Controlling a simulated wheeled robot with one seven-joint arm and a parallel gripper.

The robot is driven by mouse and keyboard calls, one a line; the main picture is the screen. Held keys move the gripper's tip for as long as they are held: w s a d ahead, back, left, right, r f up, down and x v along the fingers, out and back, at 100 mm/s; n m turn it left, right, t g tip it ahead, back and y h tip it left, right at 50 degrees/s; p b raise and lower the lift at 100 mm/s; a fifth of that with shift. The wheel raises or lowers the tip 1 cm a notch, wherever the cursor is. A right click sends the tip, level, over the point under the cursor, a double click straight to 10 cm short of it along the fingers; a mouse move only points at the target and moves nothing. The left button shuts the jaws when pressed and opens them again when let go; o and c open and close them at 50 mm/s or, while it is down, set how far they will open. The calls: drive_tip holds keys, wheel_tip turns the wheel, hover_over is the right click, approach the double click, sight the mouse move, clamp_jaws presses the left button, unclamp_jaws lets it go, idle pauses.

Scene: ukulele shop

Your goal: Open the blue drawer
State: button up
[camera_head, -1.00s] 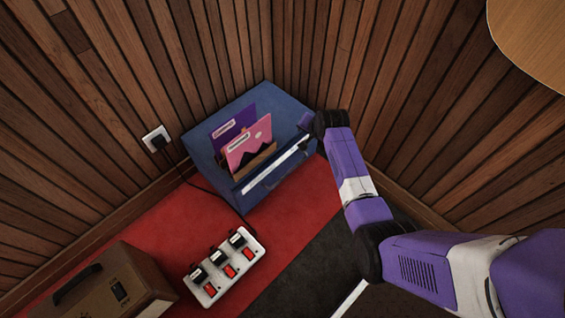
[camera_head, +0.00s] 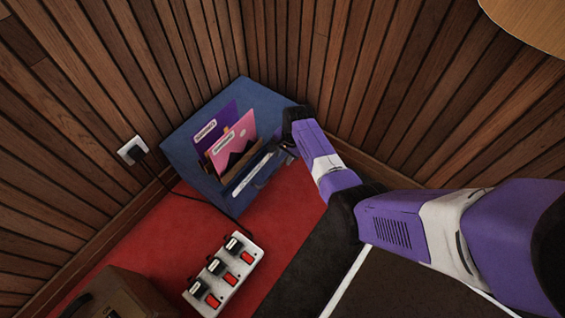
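The blue drawer unit (camera_head: 185,140) stands in the corner of the wood-panelled walls, on the red floor. Its front faces the lower right, and a pale strip (camera_head: 246,181) runs along the upper front edge. I see no clear gap showing an open drawer, but the front is steeply foreshortened and partly behind my arm. My gripper (camera_head: 278,150) is at the right part of that front edge, close to it. Its fingers are small and dark, so I cannot tell whether they touch the drawer or are open or shut.
A white power strip (camera_head: 224,270) with several plugs lies on the red floor in front. A brown box (camera_head: 125,295) is at lower left, and a wall outlet (camera_head: 131,150) with a cable is left.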

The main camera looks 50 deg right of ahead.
sight(282, 163)
drive_tip(key=shift+w+f+b, duration=0.2)
drive_tip(key=shift+f+b, duration=0.25)
drive_tip(key=shift+f, duration=0.45)
drive_tip(key=shift+w+f+b, duration=0.15)
drive_tip(key=shift+f+b, duration=0.25)
drive_tip(key=shift+f, duration=0.45)
clamp_jaws()
